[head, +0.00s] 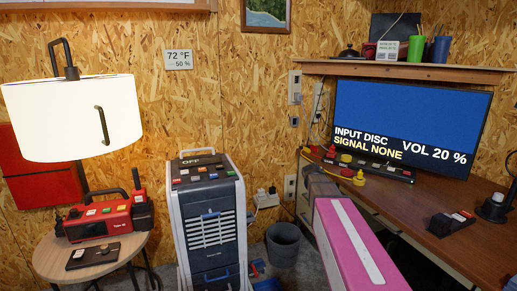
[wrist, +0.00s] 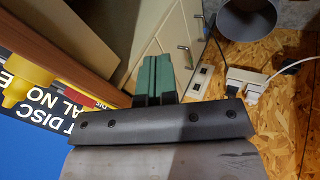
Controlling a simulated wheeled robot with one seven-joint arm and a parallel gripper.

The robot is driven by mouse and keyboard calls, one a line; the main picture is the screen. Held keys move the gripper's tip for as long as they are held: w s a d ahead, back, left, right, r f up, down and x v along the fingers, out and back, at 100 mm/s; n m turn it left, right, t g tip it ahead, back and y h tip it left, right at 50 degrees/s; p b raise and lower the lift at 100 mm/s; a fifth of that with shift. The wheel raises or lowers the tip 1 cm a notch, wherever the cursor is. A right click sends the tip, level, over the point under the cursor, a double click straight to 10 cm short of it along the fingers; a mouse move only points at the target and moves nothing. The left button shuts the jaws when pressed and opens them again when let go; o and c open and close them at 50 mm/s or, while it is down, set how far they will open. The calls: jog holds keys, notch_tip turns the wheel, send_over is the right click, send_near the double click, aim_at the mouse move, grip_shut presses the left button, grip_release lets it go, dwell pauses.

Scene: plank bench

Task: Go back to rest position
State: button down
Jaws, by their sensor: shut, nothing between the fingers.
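My gripper shows in the wrist view (wrist: 158,72) with its green fingers together and nothing between them. It hangs clear in front of the desk side, and I see no contact with anything. In the head view my pink arm reaches in from the lower right, toward the desk's left end; the fingertips cannot be made out there. A black switch panel (head: 370,167) with coloured knobs lies on the desk below the monitor (head: 405,120), just beyond my arm. A yellow knob (wrist: 25,85) shows at the left of the wrist view.
The brown desk (head: 455,220) holds a black switch box (head: 450,222) at right. A grey bin (head: 283,243) stands on the floor left of my arm, beside a wheeled cooler unit (head: 211,225). A round table (head: 50,262) with a red radio (head: 97,220) is at left.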

jog(key=s+a+f+g+y, duration=0.1)
jog(key=s+a+f, duration=0.2)
jog(key=s, duration=0.4)
jog(key=s+a+f+m+g+y, duration=0.1)
jog(key=s+a+f, duration=0.3)
jog(key=s, duration=0.4)
jog(key=s+a+f+m+g+y, duration=0.1)
jog(key=s+a+f+g+y, duration=0.1)
jog(key=s, duration=0.6)
notch_tip(320, 180, down, 4)
jog(key=shift+s+a+r+y, duration=0.15)
jog(key=shift+s+a+y, duration=0.1)
jog(key=shift+a+y, duration=0.55)
jog(key=shift+a, duration=0.15)
